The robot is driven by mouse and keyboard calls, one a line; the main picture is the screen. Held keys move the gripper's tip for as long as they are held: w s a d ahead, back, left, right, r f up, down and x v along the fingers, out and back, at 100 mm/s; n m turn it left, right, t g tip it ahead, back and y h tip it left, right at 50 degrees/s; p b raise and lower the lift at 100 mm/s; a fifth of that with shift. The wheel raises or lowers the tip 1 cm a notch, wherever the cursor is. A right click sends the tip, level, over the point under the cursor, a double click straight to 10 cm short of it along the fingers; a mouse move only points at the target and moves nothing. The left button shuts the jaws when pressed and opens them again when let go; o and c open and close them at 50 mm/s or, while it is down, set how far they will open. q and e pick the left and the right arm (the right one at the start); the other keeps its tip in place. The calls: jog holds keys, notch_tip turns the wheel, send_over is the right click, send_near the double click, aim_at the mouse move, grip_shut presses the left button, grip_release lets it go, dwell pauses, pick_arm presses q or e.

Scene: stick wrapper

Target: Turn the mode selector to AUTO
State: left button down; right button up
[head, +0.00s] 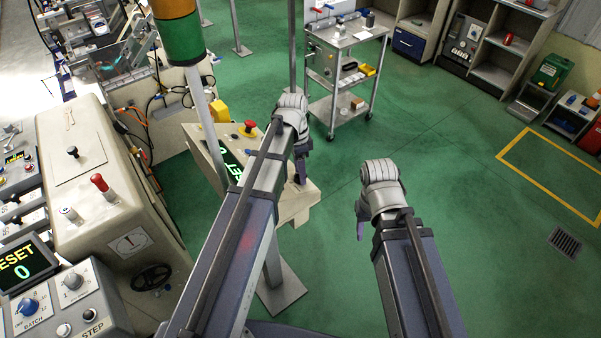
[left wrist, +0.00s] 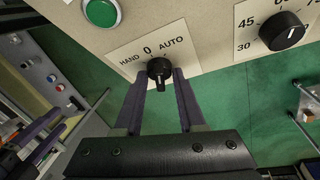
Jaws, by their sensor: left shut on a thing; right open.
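The mode selector (left wrist: 160,70) is a black knob on a cream plate with HAND on the left, 0 at the top and AUTO on the right. Its light mark looks to point up near 0, though it is small. My left gripper (left wrist: 159,76) is shut on the knob, one finger at each side. In the head view my left gripper (head: 300,172) is at the right part of the beige control stand (head: 296,205); the knob is hidden there. My right gripper (head: 361,218) is open and empty over the green floor.
A green button (left wrist: 101,12) is above left of the selector, and a black dial (left wrist: 284,31) with numbers is to its right. A red emergency button (head: 248,127) tops the stand. A metal cart (head: 345,100) stands behind.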

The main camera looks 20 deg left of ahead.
pick_arm(q)
jog(key=shift+w+f+m+g+h+b, duration=0.1)
jog(key=shift+m+g+h+b, duration=0.3)
jog(key=shift+m, duration=0.6)
jog(key=shift+m+g+b, duration=0.1)
jog(key=shift+m+g, duration=0.5)
jog(key=shift+m, duration=0.4)
jog(key=c, duration=0.5)
grip_release()
jog(key=p+v, duration=0.7)
jog(key=v, duration=0.1)
jog(key=shift+f, duration=0.1)
